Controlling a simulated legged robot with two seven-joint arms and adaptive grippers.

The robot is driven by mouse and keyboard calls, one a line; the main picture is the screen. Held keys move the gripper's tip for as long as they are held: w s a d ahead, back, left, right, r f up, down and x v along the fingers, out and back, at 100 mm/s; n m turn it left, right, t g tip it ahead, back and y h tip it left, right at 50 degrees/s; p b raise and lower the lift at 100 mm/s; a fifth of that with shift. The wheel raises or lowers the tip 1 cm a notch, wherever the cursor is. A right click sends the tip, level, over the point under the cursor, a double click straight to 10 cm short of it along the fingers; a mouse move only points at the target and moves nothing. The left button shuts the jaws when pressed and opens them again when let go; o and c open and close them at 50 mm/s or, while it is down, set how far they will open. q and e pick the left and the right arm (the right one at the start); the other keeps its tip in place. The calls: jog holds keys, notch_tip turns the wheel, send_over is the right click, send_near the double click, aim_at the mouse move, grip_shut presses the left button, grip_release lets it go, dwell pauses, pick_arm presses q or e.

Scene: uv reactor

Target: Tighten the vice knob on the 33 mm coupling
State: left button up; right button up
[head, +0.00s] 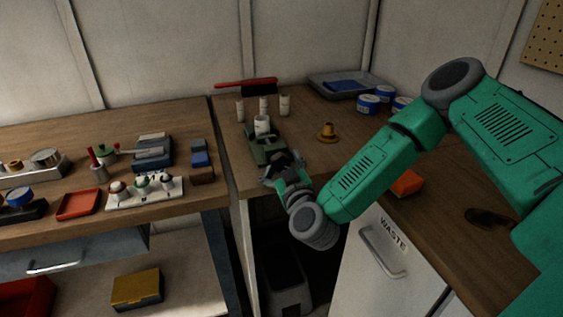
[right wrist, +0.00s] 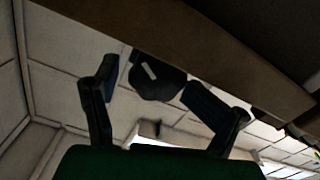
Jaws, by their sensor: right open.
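The green vice (head: 266,148) stands near the front edge of the right bench in the head view. A pale cylindrical coupling (head: 262,125) stands upright in it; its size cannot be read. My right gripper (head: 284,172) is at the vice's near end. In the right wrist view the dark round knob (right wrist: 157,80), with a pale line on its face, lies between the spread fingers of my right gripper (right wrist: 155,88). The fingers are open, with a gap visible on the left; contact on the right cannot be told. My left gripper is not in view.
Several pale cylinders (head: 263,105) stand behind the vice. A brass flanged part (head: 327,132) sits right of it, and blue-labelled tins (head: 368,103) stand farther back. A white block with knobs (head: 146,190) stands on the left bench. The WASTE cabinet (head: 388,262) is below my forearm.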

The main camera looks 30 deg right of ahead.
jog(key=shift+w+a+r, duration=0.2)
jog(key=shift+w+a, duration=0.2)
jog(key=shift+w, duration=0.2)
jog(key=shift+s+d, duration=0.15)
jog(key=shift+d, duration=0.25)
jog(key=shift+d+f, duration=0.15)
jog(key=shift+d, duration=0.2)
jog(key=c, duration=0.4)
jog(key=shift+d, duration=0.25)
jog(key=c, duration=0.8)
jog(key=shift+a, duration=0.45)
jog(key=shift+d+m, duration=0.25)
jog(key=shift+m, duration=0.75)
jog(key=m, duration=0.2)
jog(key=shift+a+r+m, duration=0.15)
jog(key=shift+r+m, duration=0.05)
jog(key=shift+m, duration=1.3)
